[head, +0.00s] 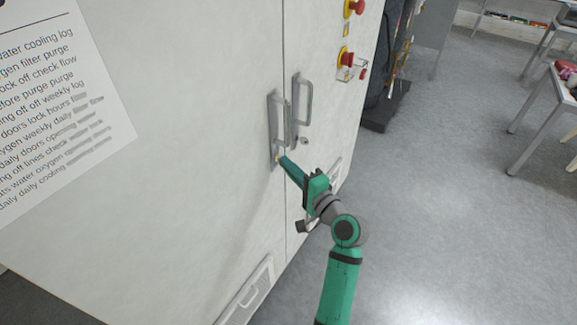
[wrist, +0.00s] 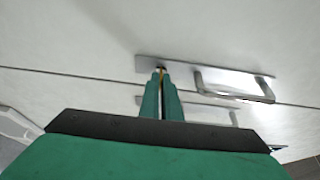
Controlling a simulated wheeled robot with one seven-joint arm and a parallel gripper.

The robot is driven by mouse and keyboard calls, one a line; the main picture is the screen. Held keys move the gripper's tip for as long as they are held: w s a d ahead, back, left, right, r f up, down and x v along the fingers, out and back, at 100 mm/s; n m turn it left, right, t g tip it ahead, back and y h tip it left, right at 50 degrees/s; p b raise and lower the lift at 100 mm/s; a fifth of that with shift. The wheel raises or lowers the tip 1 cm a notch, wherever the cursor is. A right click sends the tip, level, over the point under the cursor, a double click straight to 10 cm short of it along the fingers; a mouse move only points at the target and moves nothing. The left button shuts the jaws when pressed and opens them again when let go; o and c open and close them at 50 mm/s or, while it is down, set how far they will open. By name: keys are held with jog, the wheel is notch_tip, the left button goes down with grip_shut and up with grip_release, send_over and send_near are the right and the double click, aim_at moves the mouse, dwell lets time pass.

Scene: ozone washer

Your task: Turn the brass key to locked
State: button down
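The brass key (wrist: 162,71) is a small yellow sliver at one end of a metal handle plate (wrist: 205,64) on the cabinet door. In the head view the plate (head: 271,125) stands upright and the key is at its lower end, mostly hidden by my fingertips. My gripper (wrist: 161,88) has its two green fingers close together, with a thin brass strip between the tips. It also shows in the head view (head: 282,160), its tips against the lower plate. The key's exact angle is hard to tell.
Two bar handles (head: 281,123) (head: 305,99) flank the seam between the white doors. A small round lock (head: 304,141) sits right of the seam. Red stop buttons (head: 346,58) are up right. Open floor (head: 440,190) lies right.

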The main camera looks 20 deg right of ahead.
dwell(0.4)
jog(key=shift+w+d+f+n+y, duration=0.15)
jog(key=shift+n+y, duration=1.4)
jog(key=shift+n, duration=2.2)
jog(key=shift+w+d+n+y, duration=0.15)
jog(key=shift+n+y, duration=1.45)
jog(key=shift+n, duration=2.1)
jog(key=shift+w+d+f+n+y, duration=0.15)
jog(key=shift+n+y, duration=1.4)
jog(key=shift+n, duration=2.2)
jog(key=shift+s+d, duration=0.1)
jog(key=shift+s, duration=0.05)
jog(key=c, duration=2)
grip_release()
jog(key=shift+f, duration=0.1)
